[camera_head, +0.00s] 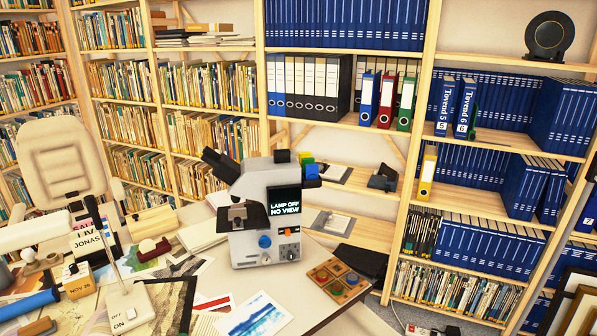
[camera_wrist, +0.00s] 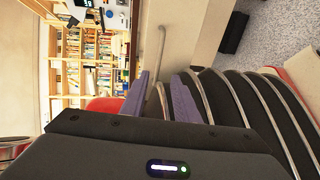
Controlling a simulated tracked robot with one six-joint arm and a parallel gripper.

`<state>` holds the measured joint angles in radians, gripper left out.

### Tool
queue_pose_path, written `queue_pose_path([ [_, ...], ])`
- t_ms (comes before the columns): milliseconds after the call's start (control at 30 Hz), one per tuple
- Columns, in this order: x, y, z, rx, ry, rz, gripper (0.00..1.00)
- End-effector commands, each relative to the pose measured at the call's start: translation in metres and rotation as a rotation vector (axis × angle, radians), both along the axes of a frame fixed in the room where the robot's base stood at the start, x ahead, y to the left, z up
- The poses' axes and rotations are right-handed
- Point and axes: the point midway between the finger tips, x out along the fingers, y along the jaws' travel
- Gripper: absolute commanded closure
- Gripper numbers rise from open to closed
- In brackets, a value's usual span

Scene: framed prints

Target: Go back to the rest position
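In the wrist view my gripper (camera_wrist: 160,82) shows two purplish fingers standing apart. It is open, with nothing seen between them. The wrist view is turned sideways: shelves and part of the desk area are at upper left, a grey floor at upper right. Dark curved ribs with metal rims (camera_wrist: 255,110) fill the right side, close by; I cannot tell if they touch anything. My gripper and arm are not in the head view.
In the head view a microscope (camera_head: 262,215) with a "LAMP OFF NO VIEW" screen stands on the desk (camera_head: 300,262). A tray of coloured pieces (camera_head: 338,279), prints (camera_head: 255,317) and a white switch base (camera_head: 127,308) lie around it. Bookshelves (camera_head: 130,125) line the walls; a chair (camera_head: 62,160) stands left.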

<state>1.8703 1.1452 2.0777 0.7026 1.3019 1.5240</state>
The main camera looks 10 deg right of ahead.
Motion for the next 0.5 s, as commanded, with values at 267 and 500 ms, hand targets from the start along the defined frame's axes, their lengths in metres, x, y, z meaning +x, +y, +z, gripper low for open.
queue_pose_path([
  [267, -0.005, 0.007, -0.007, -0.174, -0.084, 0.071, 0.72],
  [500, -0.015, 0.026, -0.009, -0.362, -0.186, 0.196, 0.72],
])
